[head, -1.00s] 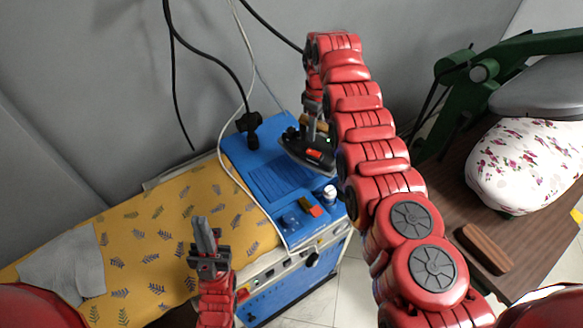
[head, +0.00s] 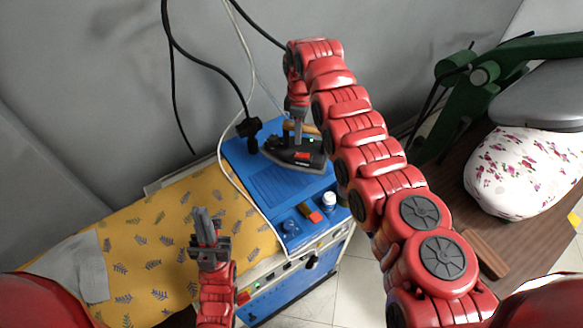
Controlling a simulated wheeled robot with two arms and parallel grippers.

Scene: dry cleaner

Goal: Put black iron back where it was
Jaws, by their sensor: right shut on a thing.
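The black iron (head: 297,156) with a red label is at the back of the blue top (head: 275,188) of the ironing unit, its tip pointing left. I cannot tell whether its sole touches the surface. My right gripper (head: 299,133) reaches down from above and is shut on the iron's handle; the arm and the iron partly hide the fingers. My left gripper (head: 203,222) is empty above the yellow leaf-patterned board cover (head: 160,240), its fingers close together, and I cannot tell if they are apart.
A white-capped bottle (head: 329,201) and a red and yellow block (head: 311,213) stand near the blue top's front right. A black plug (head: 247,127) hangs with cables behind. A grey cloth (head: 70,262) lies at left. A floral press pad (head: 522,165) and a brown brush (head: 484,254) are right.

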